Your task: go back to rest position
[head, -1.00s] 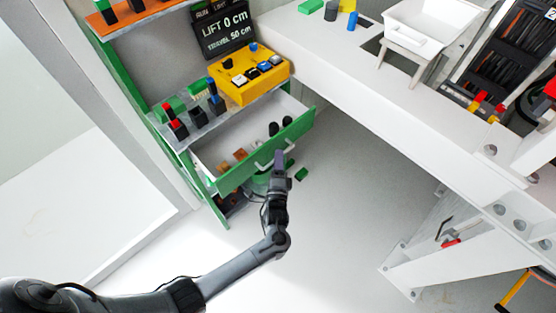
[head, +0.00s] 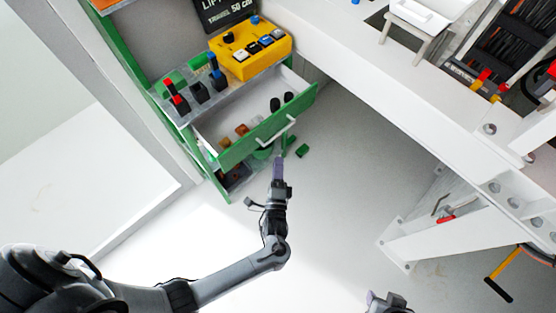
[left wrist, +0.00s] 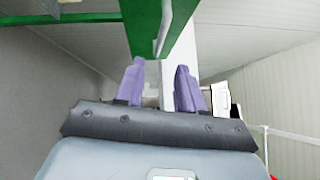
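My left gripper (head: 278,168) is in front of the open green drawer, below its white handle (head: 278,134). In the left wrist view its two purple fingers (left wrist: 161,84) stand apart with nothing between them, and the drawer front and handle show beyond them. The green-fronted drawer (head: 240,148) is pulled out and holds dark and brown pieces. At the bottom edge of the head view, part of my right gripper (head: 385,302) shows; I cannot tell whether it is open or shut.
A yellow control box (head: 243,62) and several levers stand on the shelf above the drawer. A long white bench (head: 425,95) runs to the right. The floor between is clear.

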